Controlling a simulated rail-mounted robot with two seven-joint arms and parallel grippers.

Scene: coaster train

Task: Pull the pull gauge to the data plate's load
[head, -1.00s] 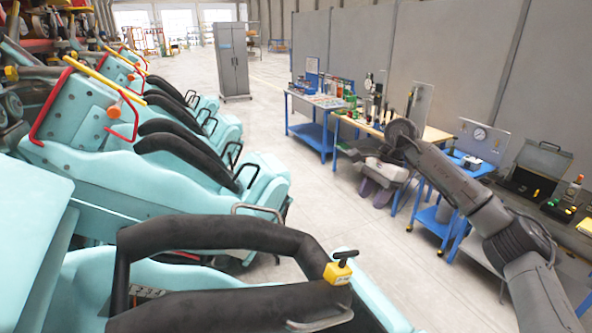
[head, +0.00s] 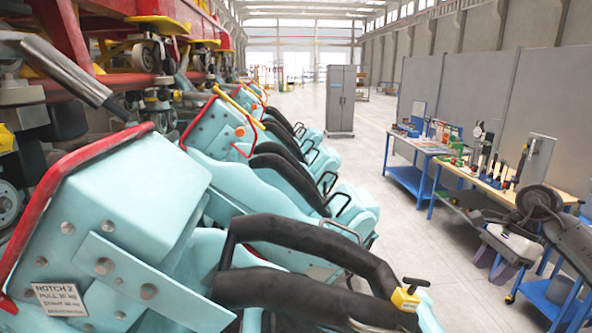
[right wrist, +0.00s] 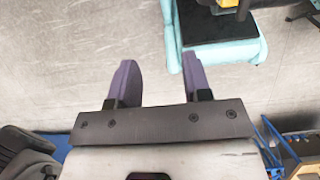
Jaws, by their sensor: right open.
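The pull gauge (head: 405,298) is a yellow block with a black T-shaped handle, on the black padded restraint (head: 300,235) of the nearest teal seat. A yellow and black piece at that view's top edge looks like the gauge. My left gripper is not in view.
Teal seats (head: 225,180) with black restraints run away along the left, under red and yellow machinery. A workbench (head: 470,178) with tools stands at the right, with another blue bench (head: 410,150) behind it. A grey cabinet (head: 340,100) stands farther back. The aisle floor (head: 415,230) is clear.

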